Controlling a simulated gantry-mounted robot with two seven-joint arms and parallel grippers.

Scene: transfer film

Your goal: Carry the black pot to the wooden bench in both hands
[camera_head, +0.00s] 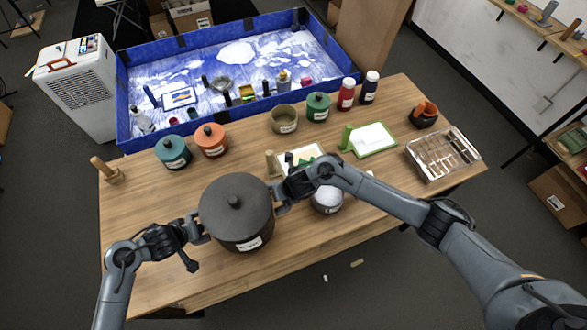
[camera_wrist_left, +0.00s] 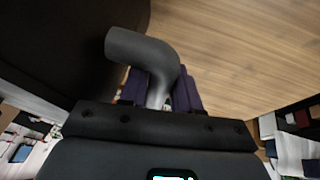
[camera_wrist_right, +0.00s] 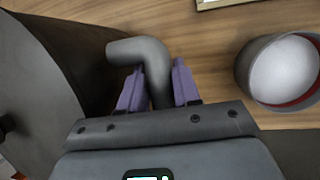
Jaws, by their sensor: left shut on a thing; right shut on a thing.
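The black pot (camera_head: 237,208) with its knobbed lid and a white label is over the front left part of the wooden bench (camera_head: 330,232). My left gripper (camera_head: 203,236) is shut on the pot's left handle, and the grey bent handle (camera_wrist_left: 150,55) shows between its pads in the left wrist view. My right gripper (camera_head: 278,197) is shut on the right handle, which also shows between purple pads in the right wrist view (camera_wrist_right: 150,60). The pot looks level. I cannot tell whether its base touches the bench.
A bowl of white stuff (camera_head: 328,200) stands just right of the pot, under my right arm. Teal (camera_head: 173,153) and orange (camera_head: 211,140) pots stand behind. A blue-walled tray (camera_head: 240,40) lies beyond. A metal case (camera_head: 442,154) sits at the right. The bench's front left is clear.

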